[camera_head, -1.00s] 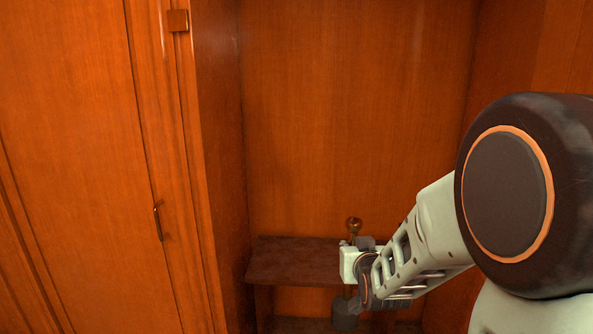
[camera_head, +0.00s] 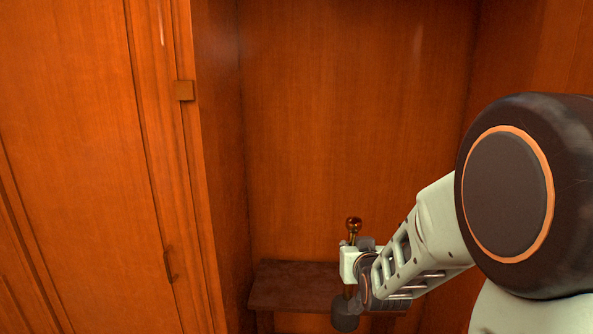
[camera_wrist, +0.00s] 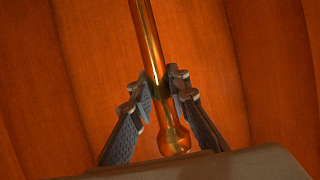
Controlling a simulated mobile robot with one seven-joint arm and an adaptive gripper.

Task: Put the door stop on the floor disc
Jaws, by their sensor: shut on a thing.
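The door stop has a brass rod with a rounded brass knob (camera_head: 353,223) at its top and a dark grey round base (camera_head: 344,314) at its bottom. My gripper (camera_head: 352,258) is shut on the rod and holds the door stop roughly upright, in front of the shelf in the head view. In the wrist view, both fingers of my gripper (camera_wrist: 163,90) close on the brass rod (camera_wrist: 149,38), with the knob low between them. The floor disc is not in either view.
A dark brown shelf (camera_head: 293,285) stands in a wood-panelled recess behind the door stop. On the left is a wooden door panel (camera_head: 75,150) with a handle (camera_head: 170,266) and a small square block (camera_head: 183,90). No floor shows.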

